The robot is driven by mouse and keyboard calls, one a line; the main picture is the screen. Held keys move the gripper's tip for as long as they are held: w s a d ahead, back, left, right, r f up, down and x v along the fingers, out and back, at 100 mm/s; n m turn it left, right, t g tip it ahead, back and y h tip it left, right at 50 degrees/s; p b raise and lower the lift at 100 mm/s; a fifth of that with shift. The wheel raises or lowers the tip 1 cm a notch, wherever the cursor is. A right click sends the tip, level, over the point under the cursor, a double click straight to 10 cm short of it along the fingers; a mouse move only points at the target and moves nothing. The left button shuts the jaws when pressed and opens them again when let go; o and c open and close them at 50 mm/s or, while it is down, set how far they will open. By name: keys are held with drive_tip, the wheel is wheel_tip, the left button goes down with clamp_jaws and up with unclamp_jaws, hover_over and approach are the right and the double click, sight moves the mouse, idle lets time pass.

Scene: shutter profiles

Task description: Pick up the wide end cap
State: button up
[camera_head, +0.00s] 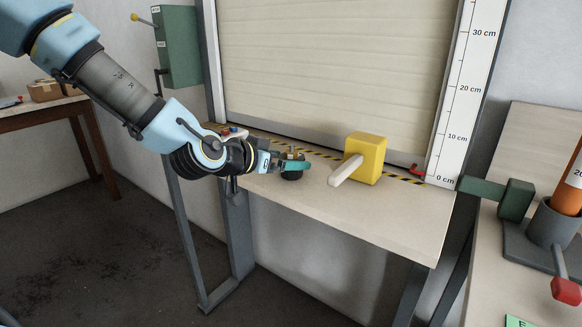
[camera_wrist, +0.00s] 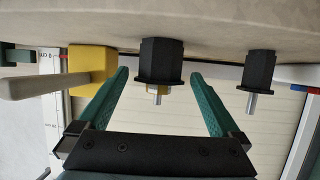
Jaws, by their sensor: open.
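The wide end cap (camera_wrist: 161,62) is a black block with a metal stud and a yellowish nut. It stands on the work surface, which is at the top of the upside-down wrist view. My gripper (camera_wrist: 160,76) is open, with one teal finger on each side of the cap and visible gaps between. How deep the cap sits between the fingertips is hard to tell. A narrower black end cap (camera_wrist: 261,68) with a plain stud stands to the right, outside the fingers. In the head view, my gripper (camera_head: 297,165) partly hides a dark cap (camera_head: 291,175).
A yellow block (camera_head: 366,157) with a pale bar stands right of my gripper on the bench (camera_head: 390,215). The shutter (camera_head: 335,70) rises behind, beside a height scale (camera_head: 462,90). Red and blue items (camera_head: 233,131) lie at the bench's left end.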

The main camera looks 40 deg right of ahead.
drive_tip(key=shift+p+x, duration=0.5)
drive_tip(key=shift+x, duration=2.25)
drive_tip(key=shift+s+a+f, duration=0.1)
drive_tip(key=shift+f, duration=0.05)
drive_tip(key=c, duration=1.3)
